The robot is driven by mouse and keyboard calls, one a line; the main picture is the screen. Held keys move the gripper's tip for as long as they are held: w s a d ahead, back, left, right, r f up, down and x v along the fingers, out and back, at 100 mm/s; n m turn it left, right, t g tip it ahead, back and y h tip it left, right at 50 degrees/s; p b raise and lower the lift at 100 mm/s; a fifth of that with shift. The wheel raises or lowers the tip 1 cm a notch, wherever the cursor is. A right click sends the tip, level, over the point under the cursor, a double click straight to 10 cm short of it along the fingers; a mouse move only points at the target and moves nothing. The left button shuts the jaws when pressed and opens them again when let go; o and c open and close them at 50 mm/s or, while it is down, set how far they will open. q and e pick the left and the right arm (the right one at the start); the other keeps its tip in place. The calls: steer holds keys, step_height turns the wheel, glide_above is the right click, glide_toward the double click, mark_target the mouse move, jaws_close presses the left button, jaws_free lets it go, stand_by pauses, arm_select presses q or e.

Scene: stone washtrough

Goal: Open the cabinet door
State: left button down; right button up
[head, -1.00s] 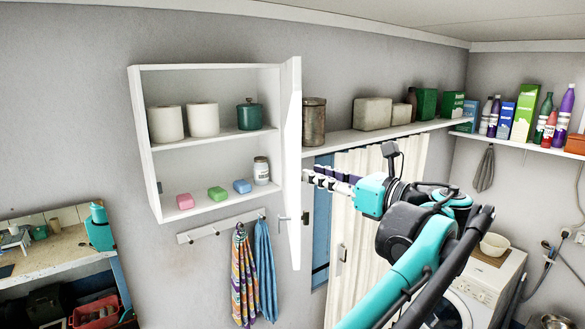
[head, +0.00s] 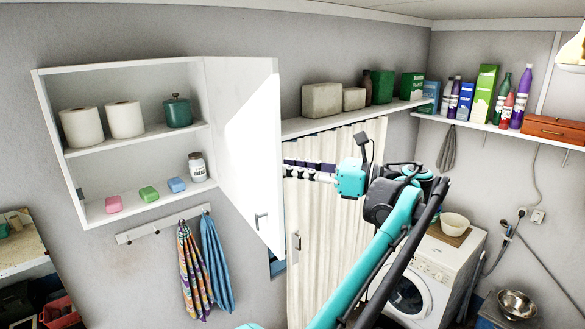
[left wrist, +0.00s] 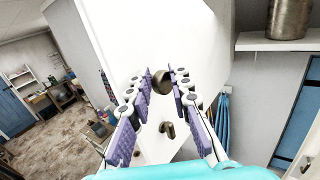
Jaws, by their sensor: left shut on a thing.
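The white wall cabinet (head: 72,190) is at the left in the head view, and its door (head: 238,120) stands wide open to the right with its inner face showing. My left gripper (head: 310,170) reaches behind the door's free edge, and its fingertips are hidden there. In the left wrist view my left gripper (left wrist: 163,92) is shut on a round bronze knob (left wrist: 161,80) on the door's outer face (left wrist: 195,35). The knob is hidden in the head view. My right gripper is not in view.
The cabinet holds paper rolls (head: 103,121), a green canister (head: 178,111), a jar (head: 197,167) and soaps. Towels (head: 195,270) hang below. A shelf (head: 350,118) with boxes runs behind the door, above a pale curtain (head: 330,230). A washing machine (head: 435,265) stands at right.

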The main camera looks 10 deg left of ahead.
arm_select(q)
steer(key=shift+s+a+f, duration=0.15)
steer(key=shift+s+a, duration=0.15)
steer(key=shift+a, duration=0.2)
steer(key=shift+s+a+f, duration=0.1)
steer(key=shift+s+a, duration=0.2)
steer(key=shift+a, duration=0.2)
steer(key=c, duration=1.4)
jaws_free()
steer(key=shift+a, duration=0.15)
steer(key=shift+c, duration=0.2)
steer(key=shift+o, duration=1.1)
steer(key=shift+w+a+f, duration=0.25)
steer(key=shift+w+a, duration=0.3)
steer(key=shift+w, duration=0.15)
steer(key=shift+s+d+r, duration=0.15)
steer(key=shift+s+d, duration=0.1)
steer(key=shift+d, duration=0.15)
steer(key=shift+w+d, duration=0.3)
steer(key=shift+w, duration=0.05)
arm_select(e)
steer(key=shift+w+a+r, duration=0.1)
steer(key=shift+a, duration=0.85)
arm_select(q)
steer(key=shift+a, duration=0.1)
